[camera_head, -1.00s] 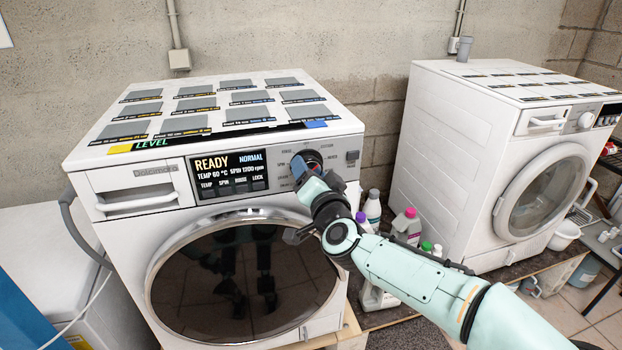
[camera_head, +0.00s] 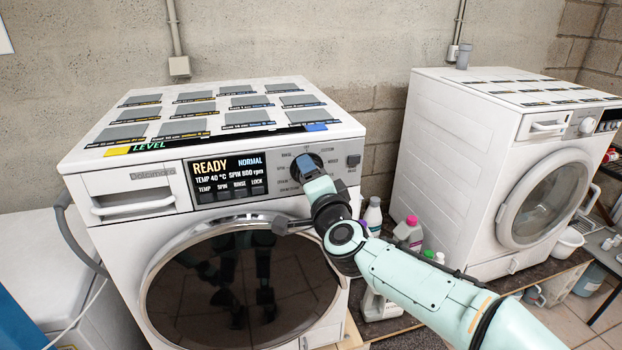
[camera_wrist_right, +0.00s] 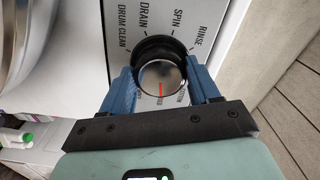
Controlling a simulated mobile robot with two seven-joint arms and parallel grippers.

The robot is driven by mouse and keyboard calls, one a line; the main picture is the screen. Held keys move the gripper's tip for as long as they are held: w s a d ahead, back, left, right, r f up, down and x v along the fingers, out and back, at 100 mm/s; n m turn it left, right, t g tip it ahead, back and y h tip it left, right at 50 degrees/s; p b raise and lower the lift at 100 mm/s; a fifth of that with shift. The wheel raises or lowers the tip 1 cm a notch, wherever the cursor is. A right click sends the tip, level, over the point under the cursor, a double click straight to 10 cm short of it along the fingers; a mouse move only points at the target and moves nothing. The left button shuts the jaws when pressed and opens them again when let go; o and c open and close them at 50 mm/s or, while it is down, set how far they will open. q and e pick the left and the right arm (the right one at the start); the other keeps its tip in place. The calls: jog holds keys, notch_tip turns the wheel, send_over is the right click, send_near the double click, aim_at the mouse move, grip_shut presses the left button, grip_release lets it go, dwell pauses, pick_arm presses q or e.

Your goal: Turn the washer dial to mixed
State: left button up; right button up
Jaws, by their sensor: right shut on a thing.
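The washer (camera_head: 110,255) nearest me has a round dark dial (camera_head: 316,158) at the right of its front panel, partly hidden by my right gripper (camera_head: 309,168). In the right wrist view the dial (camera_wrist_right: 160,77) sits between my two blue fingers, which are shut on it from both sides. Its silver face has a red pointer toward the picture's bottom. The display (camera_head: 228,177) reads READY, NORMAL, 40 °C, 800 rpm. My left gripper is not in view.
A second white washer (camera_head: 450,150) stands at the right. Several bottles (camera_head: 372,214) stand between the two machines. The near washer's round glass door (camera_head: 240,290) is below the panel. Several labelled grey squares (camera_head: 193,107) cover its top.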

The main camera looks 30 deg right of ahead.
jog(key=o, duration=1.1)
jog(key=shift+c, duration=0.2)
jog(key=v, duration=1.3)
jog(key=shift+s, duration=0.25)
